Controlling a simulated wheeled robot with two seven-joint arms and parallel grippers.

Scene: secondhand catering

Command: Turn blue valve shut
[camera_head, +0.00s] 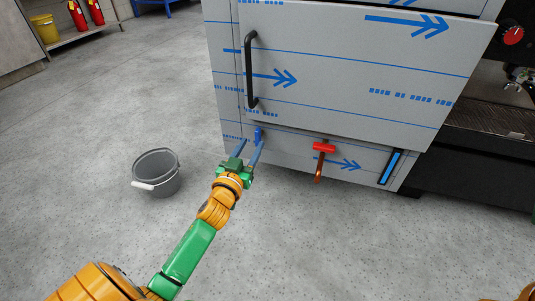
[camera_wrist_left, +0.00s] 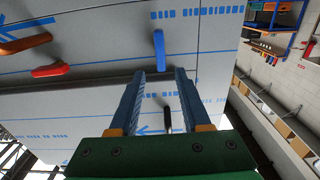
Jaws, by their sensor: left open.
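The blue valve (camera_head: 259,134) is a small blue lever low on the front of a grey metal cabinet, near its left corner. In the left wrist view the blue valve (camera_wrist_left: 159,48) is a long straight handle, its near end in line with the gap between my fingertips. My left gripper (camera_head: 251,145) is open with its blue fingers pointing at the cabinet, just short of the valve. In the left wrist view the gripper (camera_wrist_left: 159,73) is empty, one finger on each side of the gap. I cannot tell whether it touches the handle. My right gripper is out of view.
A red valve handle (camera_head: 324,147) with a copper spout (camera_head: 319,168) sticks out to the right on the same panel. A black door handle (camera_head: 250,70) is above. A grey bucket (camera_head: 157,174) stands on the floor left of my arm. The floor between is clear.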

